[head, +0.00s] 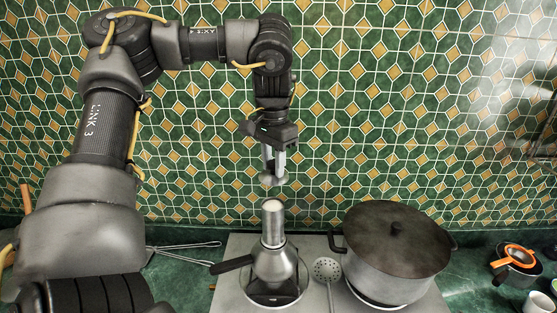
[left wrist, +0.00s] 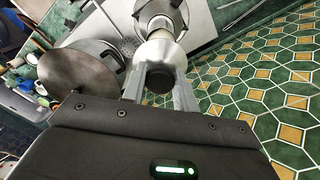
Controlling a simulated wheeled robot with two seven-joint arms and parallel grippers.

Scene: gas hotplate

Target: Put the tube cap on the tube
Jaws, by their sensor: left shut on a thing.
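The tube (head: 273,226) is a shiny metal cylinder standing upright on a flared metal body over the hotplate's burner. My left gripper (head: 272,168) points down above it, with a visible gap between. It is shut on the tube cap (head: 268,180), a small piece at the fingertips. In the left wrist view the cap (left wrist: 161,52) is a pale metal, rounded piece with a dark end between the fingers. The tube (left wrist: 160,23) shows beyond it, partly hidden by the cap. The exact alignment of cap and tube is hard to tell. My right gripper is not in view.
A large lidded pot (head: 393,255) stands on the burner to the right. A slotted spoon (head: 327,270) lies between pot and tube. A dark handle (head: 232,264) sticks out left of the tube. Metal tongs (head: 184,247) lie left of the hotplate. The tiled wall (head: 360,100) is behind.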

